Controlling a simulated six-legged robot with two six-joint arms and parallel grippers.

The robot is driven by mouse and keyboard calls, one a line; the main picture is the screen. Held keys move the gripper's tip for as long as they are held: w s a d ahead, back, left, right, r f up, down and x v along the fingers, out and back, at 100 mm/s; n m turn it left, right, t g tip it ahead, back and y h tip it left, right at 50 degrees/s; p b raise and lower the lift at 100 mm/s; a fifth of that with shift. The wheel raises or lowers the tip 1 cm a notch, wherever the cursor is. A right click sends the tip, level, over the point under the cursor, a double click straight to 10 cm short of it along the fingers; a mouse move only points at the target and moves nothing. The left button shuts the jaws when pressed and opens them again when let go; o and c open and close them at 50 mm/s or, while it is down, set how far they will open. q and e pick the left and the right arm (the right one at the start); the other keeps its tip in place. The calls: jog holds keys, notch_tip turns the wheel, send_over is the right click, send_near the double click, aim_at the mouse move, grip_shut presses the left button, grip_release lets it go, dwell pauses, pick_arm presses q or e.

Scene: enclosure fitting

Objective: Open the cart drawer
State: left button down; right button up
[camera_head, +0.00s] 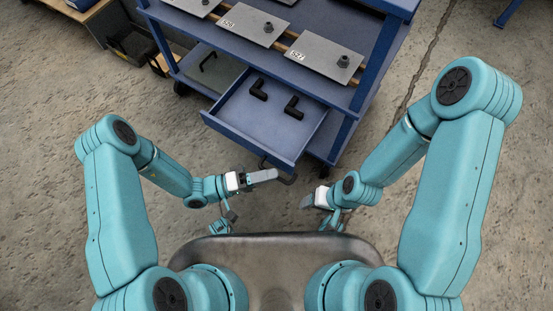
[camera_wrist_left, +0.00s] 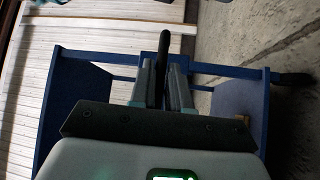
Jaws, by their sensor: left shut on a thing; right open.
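The blue cart (camera_head: 285,52) stands at the top of the head view. Its drawer (camera_head: 243,117) is pulled out toward me, with much of its inside showing. Two black elbow-shaped parts (camera_head: 259,90) (camera_head: 293,107) lie in it. My left gripper (camera_head: 268,175) is at the drawer's front, shut on the dark drawer handle (camera_head: 287,179). In the left wrist view, the black handle (camera_wrist_left: 163,50) stands between the two fingers (camera_wrist_left: 163,88). My right gripper (camera_head: 312,201) is open and empty, below and right of the handle, apart from the drawer.
The cart's top shelf carries grey plates (camera_head: 325,58) with black knobs. Dark bins (camera_head: 135,45) stand on the floor at upper left. The concrete floor between my arms is clear.

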pick_arm(q)
jog(key=shift+s+a, duration=0.35)
jog(key=shift+s, duration=0.1)
jog(key=c, duration=1.2)
grip_release()
jog(key=shift+o, duration=0.2)
jog(key=p+v, duration=0.1)
jog(key=v, duration=1.5)
jog(key=shift+a, duration=0.1)
